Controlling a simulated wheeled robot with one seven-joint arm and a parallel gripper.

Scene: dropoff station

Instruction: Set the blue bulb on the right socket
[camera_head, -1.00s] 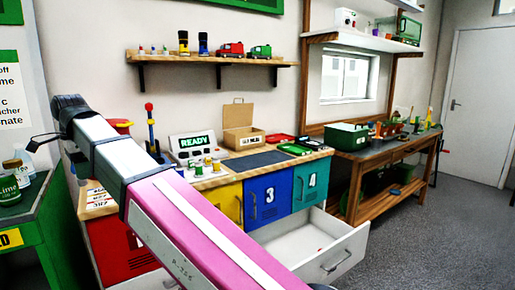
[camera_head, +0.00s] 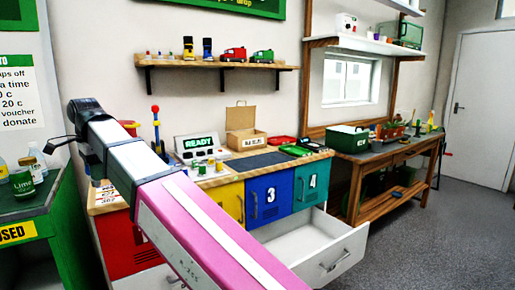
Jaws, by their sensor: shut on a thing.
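My arm crosses the left half of the view and hides part of the counter; its gripper does not show. I cannot make out the blue bulb or tell which part is the right socket. A console (camera_head: 195,143) with a lit READY sign stands on the wooden counter (camera_head: 222,178). Several small yellow and green pieces (camera_head: 203,169) stand in front of it, too small to identify. Several tiny items (camera_head: 158,54) also sit on the wall shelf (camera_head: 215,65).
A white drawer (camera_head: 343,255) stands open below the blue locker (camera_head: 268,197) and teal locker (camera_head: 307,184). A cardboard box (camera_head: 242,120) is at the counter's back. A workbench (camera_head: 380,152) with a green crate (camera_head: 347,139) stands right. The grey floor (camera_head: 440,240) is clear at right.

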